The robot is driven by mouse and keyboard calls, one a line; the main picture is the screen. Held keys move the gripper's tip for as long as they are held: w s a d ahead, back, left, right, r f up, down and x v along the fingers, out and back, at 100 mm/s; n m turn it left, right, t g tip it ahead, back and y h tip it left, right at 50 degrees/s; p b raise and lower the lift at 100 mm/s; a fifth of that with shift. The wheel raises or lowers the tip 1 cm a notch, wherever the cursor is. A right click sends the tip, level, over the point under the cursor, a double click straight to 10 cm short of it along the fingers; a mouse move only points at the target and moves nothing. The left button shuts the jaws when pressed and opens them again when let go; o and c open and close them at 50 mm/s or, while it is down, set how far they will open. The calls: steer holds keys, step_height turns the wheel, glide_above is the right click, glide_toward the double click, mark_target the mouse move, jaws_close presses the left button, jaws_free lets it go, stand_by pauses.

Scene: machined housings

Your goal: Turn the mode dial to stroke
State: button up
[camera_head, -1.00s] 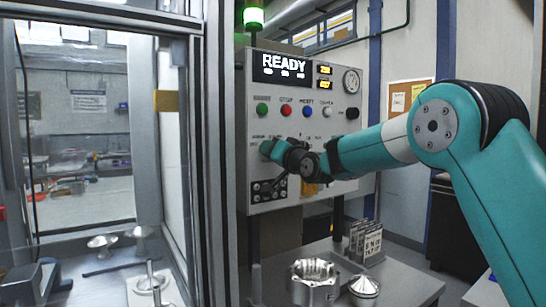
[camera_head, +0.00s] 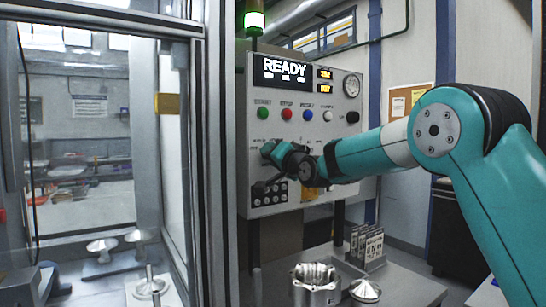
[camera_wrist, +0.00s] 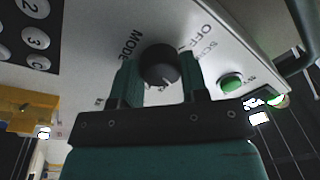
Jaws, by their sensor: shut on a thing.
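The black mode dial (camera_wrist: 160,63) sits on the light grey control panel (camera_head: 340,95), next to the printed word MODE, in the wrist view. My gripper (camera_wrist: 161,80) has one teal finger on each side of the dial and is shut on it. Printing that looks like OFF is at the dial's upper right. Other lettering around the dial is partly covered or too small to read, and I cannot tell which mark the dial points at. In the head view my gripper (camera_head: 272,152) is against the panel's lower left and hides the dial.
A green button (camera_wrist: 231,83) is close to the right finger. A keypad (camera_wrist: 28,30) and a yellow block (camera_wrist: 25,108) are at the left. In the head view, the READY screen (camera_head: 283,71) tops the panel. A metal housing (camera_head: 315,284) stands on the table below.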

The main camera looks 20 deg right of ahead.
steer(key=o, duration=0.9)
steer(key=shift+s, duration=0.1)
steer(key=b+v, duration=0.5)
steer(key=v, duration=1.2)
steer(key=shift+s+d+b, duration=0.1)
steer(key=shift+s+b, duration=0.05)
steer(key=shift+b, duration=0.2)
steer(key=s+a+f+n+g+p, duration=0.3)
steer(key=s+a+f+n+g, duration=0.3)
steer(key=s, duration=0.5)
steer(key=s+a+f+n+g+p, duration=0.25)
steer(key=s+a+f+g, duration=0.45)
steer(key=s, duration=0.4)
steer(key=s+d+f+n+g, duration=0.1)
steer(key=s, duration=0.2)
steer(key=s+d+f+n+g+h, duration=0.1)
steer(key=s+f+g, duration=0.1)
steer(key=s, duration=0.2)
steer(key=s+d+f+n+g+p, duration=0.1)
steer(key=s+n+g, duration=0.1)
steer(key=s, duration=0.2)
steer(key=shift+d+f+h, duration=0.1)
steer(key=shift+f+h, duration=0.1)
steer(key=shift+h, duration=0.2)
